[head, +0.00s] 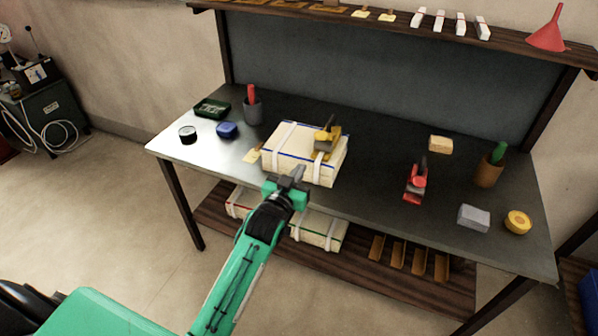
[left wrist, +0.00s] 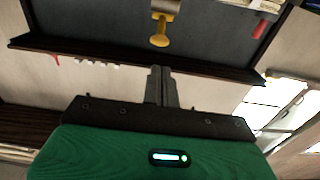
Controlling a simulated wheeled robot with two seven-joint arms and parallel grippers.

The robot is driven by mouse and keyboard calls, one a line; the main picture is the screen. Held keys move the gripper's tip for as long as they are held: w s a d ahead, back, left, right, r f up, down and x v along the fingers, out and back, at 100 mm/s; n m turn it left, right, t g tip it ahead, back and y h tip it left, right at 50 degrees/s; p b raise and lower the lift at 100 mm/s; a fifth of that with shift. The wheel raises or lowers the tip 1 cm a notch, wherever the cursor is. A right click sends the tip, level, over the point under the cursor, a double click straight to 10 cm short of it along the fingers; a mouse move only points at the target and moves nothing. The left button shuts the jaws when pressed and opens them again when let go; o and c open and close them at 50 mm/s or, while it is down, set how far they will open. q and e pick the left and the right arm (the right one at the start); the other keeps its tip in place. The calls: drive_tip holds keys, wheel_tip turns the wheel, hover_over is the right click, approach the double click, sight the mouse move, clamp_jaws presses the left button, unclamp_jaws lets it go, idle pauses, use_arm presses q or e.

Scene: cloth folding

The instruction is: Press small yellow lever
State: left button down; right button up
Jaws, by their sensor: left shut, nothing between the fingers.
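A strapping tool with yellow parts (head: 326,138) sits on top of the pale wooden crate (head: 285,152), over its right white strap. In the left wrist view a yellow lever with a rounded end (left wrist: 160,33) shows near the top edge, beyond the fingertips and apart from them. My left gripper (head: 299,172) is shut and empty, in front of the crate and below the tool in the head view. Its closed fingers (left wrist: 160,74) show in the left wrist view. I cannot tell its exact height or gap to the crate. My right gripper is in neither view.
The crate stands on a dark workbench (head: 385,203). A red tool (head: 415,183), a grey block (head: 473,217) and a yellow roll (head: 517,222) lie to the right. A blue item (head: 227,130) and a grey cup (head: 252,111) are left. More crates sit on the lower shelf.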

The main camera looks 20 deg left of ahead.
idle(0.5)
use_arm(q)
drive_tip(key=w+r+g+p, duration=0.3)
drive_tip(key=w+r, duration=0.1)
drive_tip(key=r, duration=0.6)
drive_tip(key=shift+w, duration=0.15)
drive_tip(key=p, duration=0.3)
hover_over(323, 137)
drive_tip(key=s+a, duration=0.1)
drive_tip(key=s, duration=0.1)
wheel_tip(323, 137, down, 2)
drive_tip(key=shift+w+a+f+p, duration=0.15)
drive_tip(key=shift+f+p, duration=0.1)
drive_tip(key=shift+f, duration=0.9)
drive_tip(key=shift+w+f+p, duration=0.15)
drive_tip(key=shift+f+p, duration=0.05)
drive_tip(key=shift+f, duration=0.95)
